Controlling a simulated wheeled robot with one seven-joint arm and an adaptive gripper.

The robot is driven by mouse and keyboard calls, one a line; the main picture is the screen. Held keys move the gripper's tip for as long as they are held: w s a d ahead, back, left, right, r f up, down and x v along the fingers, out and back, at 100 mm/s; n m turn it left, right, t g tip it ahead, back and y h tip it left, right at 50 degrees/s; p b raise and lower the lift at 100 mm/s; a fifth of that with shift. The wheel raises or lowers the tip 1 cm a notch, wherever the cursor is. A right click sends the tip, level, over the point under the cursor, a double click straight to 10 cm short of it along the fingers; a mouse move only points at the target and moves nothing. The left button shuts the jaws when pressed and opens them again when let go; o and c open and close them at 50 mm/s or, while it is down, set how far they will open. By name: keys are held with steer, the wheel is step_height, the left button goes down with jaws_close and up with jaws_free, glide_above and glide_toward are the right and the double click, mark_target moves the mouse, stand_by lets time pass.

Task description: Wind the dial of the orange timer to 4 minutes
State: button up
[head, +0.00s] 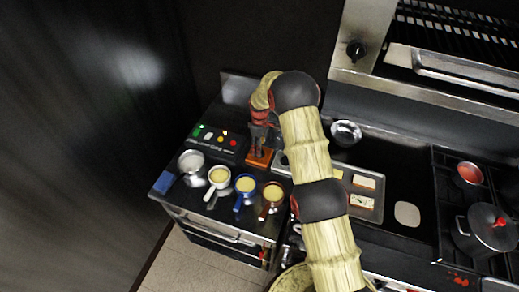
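The orange timer (260,158) sits on the dark counter, behind the row of small pans. My gripper (258,147) points down right at the timer, with its fingers over or around its top. The fingers and the arm hide the timer's dial, so its setting cannot be read. At this size I cannot tell whether the fingers are open, shut, or touching the dial.
A black panel with coloured buttons (217,139) lies left of the timer. A tray of bread (376,203) and a black pot (485,232) are rightward.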

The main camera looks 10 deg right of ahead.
steer(key=shift+f, duration=1.6)
steer(key=shift+c, duration=0.4)
steer(key=c, duration=1.1)
